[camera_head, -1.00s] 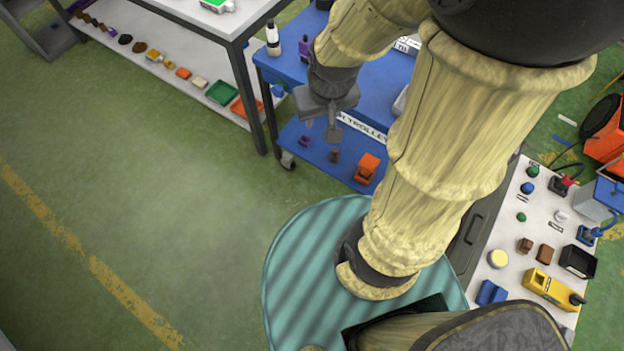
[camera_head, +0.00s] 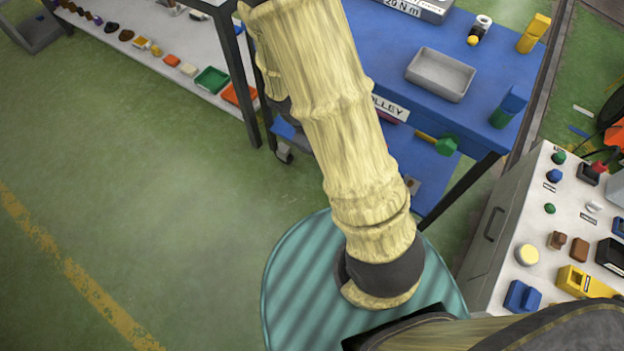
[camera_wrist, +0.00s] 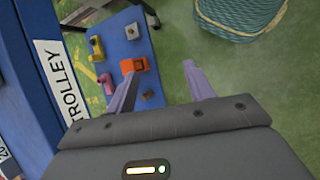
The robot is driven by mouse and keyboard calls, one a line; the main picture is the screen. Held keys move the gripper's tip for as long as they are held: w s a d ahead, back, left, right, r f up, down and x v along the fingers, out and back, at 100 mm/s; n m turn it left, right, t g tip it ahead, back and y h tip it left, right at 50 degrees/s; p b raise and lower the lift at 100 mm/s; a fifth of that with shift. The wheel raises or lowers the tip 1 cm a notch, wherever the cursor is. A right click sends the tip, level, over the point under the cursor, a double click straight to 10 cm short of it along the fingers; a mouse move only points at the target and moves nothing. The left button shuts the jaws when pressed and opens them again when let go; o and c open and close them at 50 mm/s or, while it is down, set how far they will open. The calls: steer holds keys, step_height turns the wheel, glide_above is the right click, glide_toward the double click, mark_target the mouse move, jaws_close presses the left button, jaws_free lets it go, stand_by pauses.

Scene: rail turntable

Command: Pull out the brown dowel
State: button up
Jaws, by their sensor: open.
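In the wrist view, my gripper (camera_wrist: 160,68) is open, its two fingers apart with nothing between the tips. A small brown piece (camera_wrist: 147,95), which may be the brown dowel, shows on the trolley's blue lower shelf (camera_wrist: 118,50), close beside the left finger in the picture. Its shape is too small to tell, and whether it sits in a hole is unclear. An orange block (camera_wrist: 133,66) is near it. In the head view my arm hides the gripper and that part of the shelf.
The lower shelf also bears a yellow piece (camera_wrist: 97,46) and a pink piece (camera_wrist: 106,82). The blue trolley top (camera_head: 440,110) carries a grey tray (camera_head: 440,74). A white console (camera_head: 515,225) with brown pieces (camera_head: 579,249) stands right. Green floor (camera_head: 150,200) is clear at left.

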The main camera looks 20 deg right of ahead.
steer(key=w+f+n+t+h+b, duration=0.3)
steer(key=f+b, duration=0.6)
steer(key=f, duration=0.4)
steer(key=w+f+n+t+h+b, duration=0.3)
steer(key=w+f+n+t+b, duration=0.3)
steer(key=f+n+b, duration=0.3)
steer(key=w+f+n+t+h+b, duration=0.3)
steer(key=w+f+n+b, duration=0.3)
steer(key=f, duration=1.1)
steer(key=n+t+b, duration=0.1)
steer(key=b, duration=0.3)
steer(key=shift+w, duration=0.25)
steer(key=shift+f, duration=0.15)
steer(key=b+x, duration=0.7)
steer(key=x, duration=0.9)
steer(key=shift+w, duration=0.2)
steer(key=shift+w+d, duration=0.3)
steer(key=shift+d, duration=0.15)
steer(key=shift+r, duration=0.25)
